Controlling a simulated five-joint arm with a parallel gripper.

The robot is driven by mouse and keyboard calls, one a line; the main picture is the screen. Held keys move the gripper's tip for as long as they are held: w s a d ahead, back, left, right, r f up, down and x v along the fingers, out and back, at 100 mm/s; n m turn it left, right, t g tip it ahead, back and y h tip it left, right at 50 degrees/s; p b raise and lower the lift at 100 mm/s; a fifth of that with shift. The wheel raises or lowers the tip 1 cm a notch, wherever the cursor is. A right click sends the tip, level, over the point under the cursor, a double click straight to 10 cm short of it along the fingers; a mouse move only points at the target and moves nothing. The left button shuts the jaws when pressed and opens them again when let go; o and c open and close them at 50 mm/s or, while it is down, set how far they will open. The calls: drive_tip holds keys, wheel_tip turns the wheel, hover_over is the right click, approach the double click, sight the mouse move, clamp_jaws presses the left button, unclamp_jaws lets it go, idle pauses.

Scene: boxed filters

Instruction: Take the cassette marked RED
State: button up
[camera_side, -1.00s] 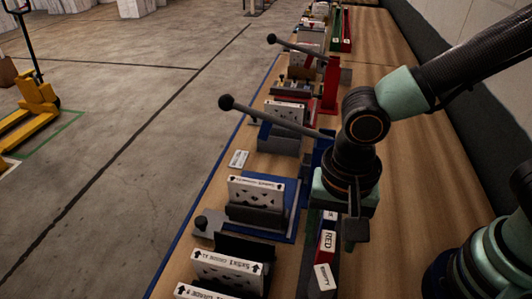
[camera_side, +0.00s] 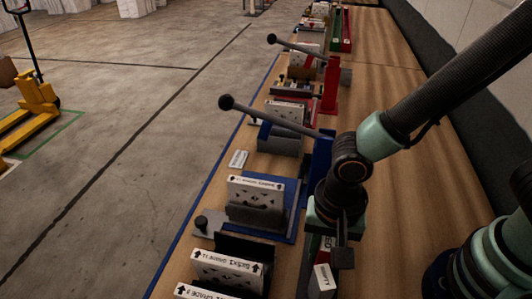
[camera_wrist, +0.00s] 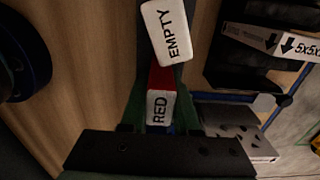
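The cassette marked RED (camera_wrist: 160,107) shows in the wrist view as a red block with a white label, just beyond the dark front bar of my gripper. In the side view only a small part of its label (camera_side: 327,243) shows beside my gripper (camera_side: 342,256), which is low over it.
White boxed filters (camera_side: 255,191) stand in holders left of my gripper. A blue-based fixture (camera_side: 290,225) sits close by. Levers with black knobs (camera_side: 226,102) reach over the bench farther back. Bare wooden bench (camera_side: 420,170) lies to the right.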

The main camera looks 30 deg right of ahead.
clamp_jaws()
